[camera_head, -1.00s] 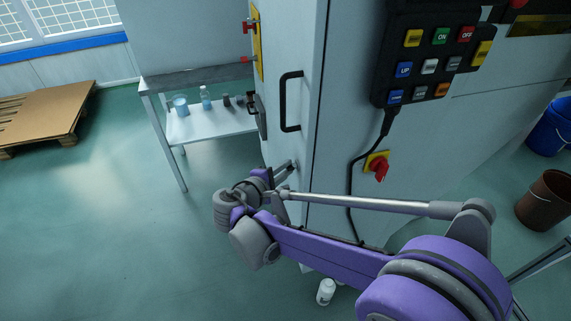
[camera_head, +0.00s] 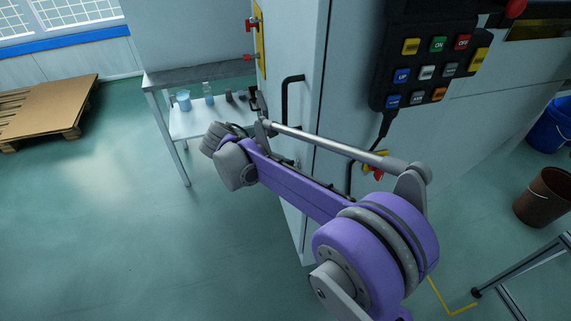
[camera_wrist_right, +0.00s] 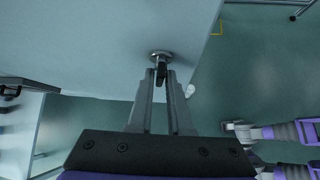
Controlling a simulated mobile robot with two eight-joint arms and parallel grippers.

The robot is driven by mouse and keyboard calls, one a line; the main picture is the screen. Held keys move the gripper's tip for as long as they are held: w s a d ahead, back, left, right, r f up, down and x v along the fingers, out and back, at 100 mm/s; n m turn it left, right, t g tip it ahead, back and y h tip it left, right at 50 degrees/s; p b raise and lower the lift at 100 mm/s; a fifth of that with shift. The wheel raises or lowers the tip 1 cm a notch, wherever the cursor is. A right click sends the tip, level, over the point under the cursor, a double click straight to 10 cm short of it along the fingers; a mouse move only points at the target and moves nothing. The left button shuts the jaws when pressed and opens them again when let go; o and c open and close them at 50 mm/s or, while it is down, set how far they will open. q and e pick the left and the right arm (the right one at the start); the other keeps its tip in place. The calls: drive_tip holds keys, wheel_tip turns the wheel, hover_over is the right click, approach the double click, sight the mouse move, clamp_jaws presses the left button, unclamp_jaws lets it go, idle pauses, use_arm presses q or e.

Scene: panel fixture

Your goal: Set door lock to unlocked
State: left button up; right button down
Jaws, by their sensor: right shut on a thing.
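In the right wrist view the door lock (camera_wrist_right: 161,54) is a round metal plate on the pale cabinet face, with a small dark lever (camera_wrist_right: 161,68) standing out from it. My right gripper (camera_wrist_right: 161,76) is shut on this lever, its two fingers close together on either side. In the head view my right arm reaches across to the cabinet's left face; its links hide the fingertips and the lock there. Whether the lock is at locked or unlocked cannot be read. My left gripper is not in view.
The cabinet has a black door handle (camera_head: 286,104), a hanging button panel (camera_head: 425,72) and a red switch (camera_head: 377,172) partly behind my arm. A table (camera_head: 151,82) with bottles and jars stands beyond. A pallet (camera_head: 45,112) lies at far left; a brown bucket (camera_head: 545,197) stands at right.

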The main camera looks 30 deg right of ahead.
drive_tip(key=shift+d+r+n+g, duration=0.15)
drive_tip(key=shift+n+g, duration=0.25)
drive_tip(key=shift+g, duration=0.4)
drive_tip(key=shift+w, duration=0.1)
drive_tip(key=c, duration=0.9)
unclamp_jaws()
drive_tip(key=shift+c, duration=0.2)
drive_tip(key=v, duration=1)
drive_tip(key=shift+r, duration=0.4)
